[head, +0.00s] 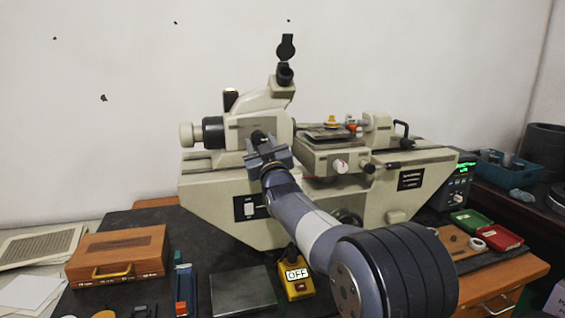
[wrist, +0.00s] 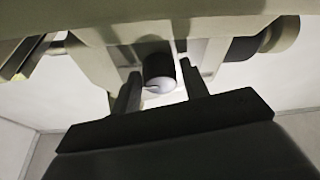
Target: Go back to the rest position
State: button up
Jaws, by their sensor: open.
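My gripper (head: 265,141) is raised in front of the large cream measuring machine (head: 218,192), at its middle, just below the eyepiece head. My arm reaches up to it from the lower right and hides part of the machine's front. In the wrist view my gripper (wrist: 158,76) is open, with its two dark fingers apart. A black round knob with a pale face (wrist: 160,72) shows between and beyond the fingers. I cannot tell whether the fingers touch it. No held object shows.
A wooden case (head: 118,254) and papers (head: 36,248) lie at the left. A yellow box marked OFF (head: 298,287) and a grey plate (head: 243,290) are at the front. Red (head: 498,238) and green (head: 471,221) trays and a blue bin (head: 505,171) are at the right.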

jog(key=n+p, duration=0.1)
jog(key=n+y+p, duration=0.1)
jog(key=n+p, duration=0.1)
jog(key=n+g+y+p, duration=0.1)
jog(key=n+p, duration=0.1)
jog(key=shift+d+r, duration=0.15)
jog(key=shift+r, duration=0.15)
jog(key=n+g+y+p, duration=0.1)
jog(key=n+p, duration=0.3)
jog(key=p, duration=0.1)
jog(key=shift+d+r, duration=0.1)
jog(key=shift+n+g+y+p, duration=0.3)
jog(key=shift+n+g+p, duration=0.2)
jog(key=shift+n+p, duration=0.45)
jog(key=shift+f+p, duration=0.25)
jog(key=shift+p, duration=0.2)
